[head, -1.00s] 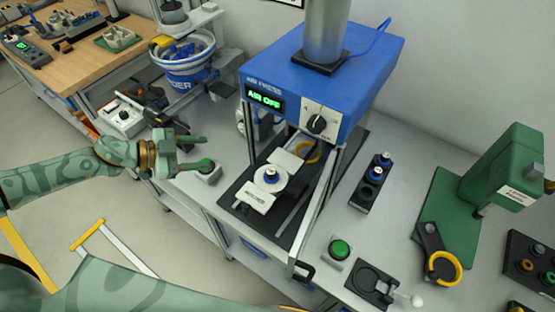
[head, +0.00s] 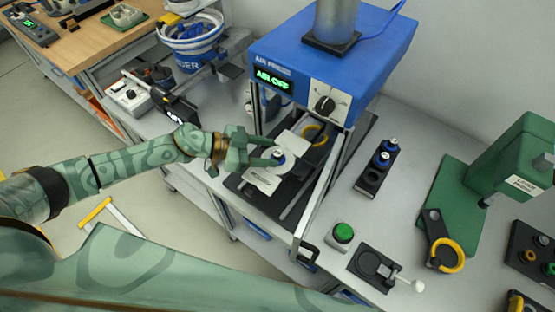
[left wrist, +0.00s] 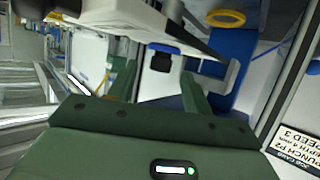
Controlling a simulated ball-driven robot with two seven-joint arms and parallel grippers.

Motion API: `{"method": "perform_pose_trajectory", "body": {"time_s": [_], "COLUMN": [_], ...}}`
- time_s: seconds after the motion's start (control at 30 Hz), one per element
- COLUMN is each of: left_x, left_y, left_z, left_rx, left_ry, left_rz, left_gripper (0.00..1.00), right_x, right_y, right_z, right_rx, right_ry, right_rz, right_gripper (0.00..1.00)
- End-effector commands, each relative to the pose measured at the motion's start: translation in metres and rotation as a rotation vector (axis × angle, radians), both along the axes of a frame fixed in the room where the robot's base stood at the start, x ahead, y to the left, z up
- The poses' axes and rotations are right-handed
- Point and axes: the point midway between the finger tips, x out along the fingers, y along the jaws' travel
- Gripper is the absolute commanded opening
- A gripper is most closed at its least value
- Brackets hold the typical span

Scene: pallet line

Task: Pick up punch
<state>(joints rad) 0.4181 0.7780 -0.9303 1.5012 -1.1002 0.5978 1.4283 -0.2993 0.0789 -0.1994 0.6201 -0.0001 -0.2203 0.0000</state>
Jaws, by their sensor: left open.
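My right gripper is not in view.
A green button (head: 343,233), a black fixture (head: 377,268) and a green lever press (head: 500,170) stand to the right. A job card (left wrist: 297,145) shows "PUNCH P2" in the left wrist view. A yellow ring (head: 314,134) lies behind the disc.

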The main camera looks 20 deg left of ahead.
Motion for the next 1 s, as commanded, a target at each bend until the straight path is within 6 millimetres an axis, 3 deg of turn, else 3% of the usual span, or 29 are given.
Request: {"method": "perform_pose_trajectory", "body": {"time_s": [0.2, 0.47, 0.63, 0.9, 1.0], "left_x": [0.013, 0.013, 0.013, 0.013, 0.014], "left_y": [-0.026, -0.028, -0.028, -0.028, -0.028], "left_z": [-0.014, -0.015, -0.015, -0.014, -0.005], "left_rx": [-0.003, -0.002, -0.002, -0.003, -0.002], "left_ry": [-0.001, -0.001, -0.001, -0.001, -0.004], "left_rz": [0.000, 0.000, 0.000, 0.000, -0.001], "left_gripper": [0.50, 0.50, 0.03, 0.00, 0.00], "right_x": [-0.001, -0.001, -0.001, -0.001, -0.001], "right_y": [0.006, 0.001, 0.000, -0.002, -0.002], "right_z": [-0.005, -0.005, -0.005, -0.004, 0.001], "right_rx": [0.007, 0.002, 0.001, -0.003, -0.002], "right_ry": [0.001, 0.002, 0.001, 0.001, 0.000], "right_rz": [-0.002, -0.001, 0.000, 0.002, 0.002], "right_gripper": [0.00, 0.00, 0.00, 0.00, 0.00]}}
